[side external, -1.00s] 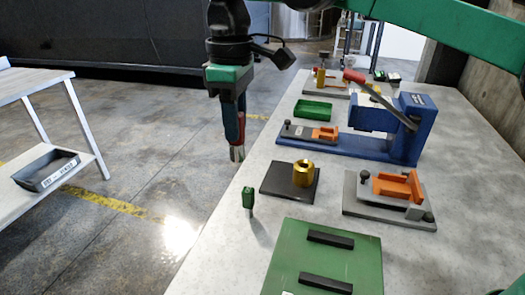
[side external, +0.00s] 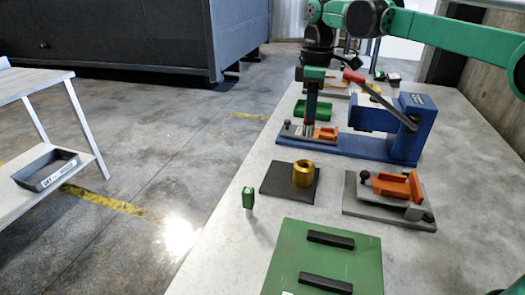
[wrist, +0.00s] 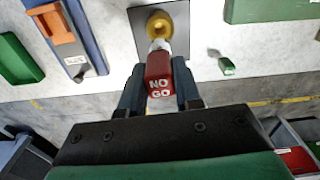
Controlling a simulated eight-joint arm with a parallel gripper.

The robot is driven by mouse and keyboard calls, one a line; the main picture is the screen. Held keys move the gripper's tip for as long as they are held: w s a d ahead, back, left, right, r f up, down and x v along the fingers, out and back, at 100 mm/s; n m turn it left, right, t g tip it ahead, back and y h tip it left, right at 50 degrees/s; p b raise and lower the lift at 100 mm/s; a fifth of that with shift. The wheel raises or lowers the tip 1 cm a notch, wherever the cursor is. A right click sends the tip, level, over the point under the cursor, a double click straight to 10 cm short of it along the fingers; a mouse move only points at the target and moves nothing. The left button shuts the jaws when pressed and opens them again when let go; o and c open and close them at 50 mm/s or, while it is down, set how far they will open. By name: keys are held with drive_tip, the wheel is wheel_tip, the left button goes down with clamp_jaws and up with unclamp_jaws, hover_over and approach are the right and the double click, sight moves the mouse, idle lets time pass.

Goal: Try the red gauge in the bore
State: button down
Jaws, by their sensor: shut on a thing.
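The red gauge (wrist: 158,80), marked NO GO, is held between both fingers of my gripper (wrist: 160,95) in the wrist view. Its pale metal tip points toward the brass ring with the bore (wrist: 160,24). In the side view my gripper (side external: 311,108) points down, with the gauge seen above the brass ring (side external: 303,173) in the picture and apart from it. The ring stands on a dark square plate (side external: 278,186). The inside of the bore is mostly hidden in the side view. The green gauge (side external: 248,198) stands alone on the bench, left of the plate.
A blue press (side external: 405,135) with a red-handled lever stands behind the plate. A grey fixture with an orange part (side external: 398,186) is to the right. A green board with black bars (side external: 325,262) lies in front. A green tray (side external: 313,109) is behind my gripper.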

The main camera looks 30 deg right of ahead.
sight(308, 135)
drive_tip(key=shift+f, duration=3.6)
drive_tip(key=shift+f, duration=0.4)
drive_tip(key=shift+r, duration=2.45)
